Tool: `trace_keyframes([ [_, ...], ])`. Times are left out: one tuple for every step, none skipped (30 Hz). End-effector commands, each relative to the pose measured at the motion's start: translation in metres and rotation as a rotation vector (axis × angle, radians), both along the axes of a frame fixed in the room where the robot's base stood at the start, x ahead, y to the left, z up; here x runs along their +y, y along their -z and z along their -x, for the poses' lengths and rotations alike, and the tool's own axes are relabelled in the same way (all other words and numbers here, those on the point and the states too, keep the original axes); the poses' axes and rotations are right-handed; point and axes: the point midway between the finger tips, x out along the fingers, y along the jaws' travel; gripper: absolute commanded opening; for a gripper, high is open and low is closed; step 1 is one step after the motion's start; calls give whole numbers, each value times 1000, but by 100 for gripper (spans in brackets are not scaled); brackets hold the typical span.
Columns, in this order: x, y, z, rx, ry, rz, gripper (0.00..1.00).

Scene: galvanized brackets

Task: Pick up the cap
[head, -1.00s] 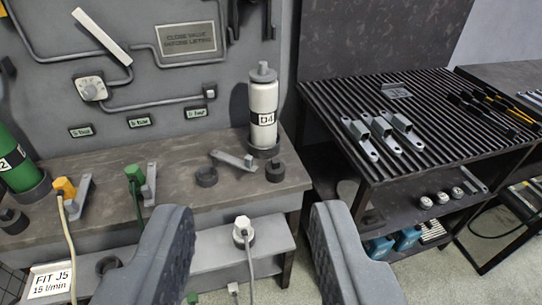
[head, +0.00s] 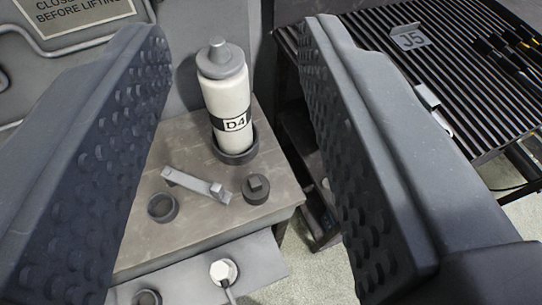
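A small dark grey cap (head: 256,189) with a square knob on top sits on the brown bench top, near its right edge. It stands just in front of the white bottle marked D4 (head: 232,100), which rests upright in a dark ring holder and wears its own grey top. My gripper (head: 233,40) is open and empty. Its two dark, dimpled fingers frame the bottle and the cap, one at each side of the view, and neither is seen touching the cap. The left finger hides much of the bench and wall panel; the right hides part of the slatted rack.
A grey bracket (head: 197,186) and an open dark ring (head: 162,207) lie left of the cap. The bench (head: 215,230) ends just right of the cap. A white plug (head: 223,272) is on the lower shelf. The slatted rack (head: 365,22) stands to the right.

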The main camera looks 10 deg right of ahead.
Motion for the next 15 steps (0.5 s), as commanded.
trace_keyframes([
  [0,0,0,-1,0,0,36],
  [0,0,0,-1,0,0,36],
  [0,-1,0,-1,0,0,36],
  [0,0,0,-1,0,0,36],
  [0,0,0,-1,0,0,36],
  [0,0,0,-1,0,0,36],
  [0,0,0,-1,0,0,36],
  [0,0,0,-1,0,0,36],
  [0,0,0,-1,0,0,36],
  [0,0,0,-1,0,0,36],
  [0,0,0,-1,0,0,42],
  [0,0,0,1,0,-1,53],
  [0,0,-1,4,1,-4,61],
  [0,0,-3,9,1,-9,70],
  [0,1,-6,21,3,-19,74],
])
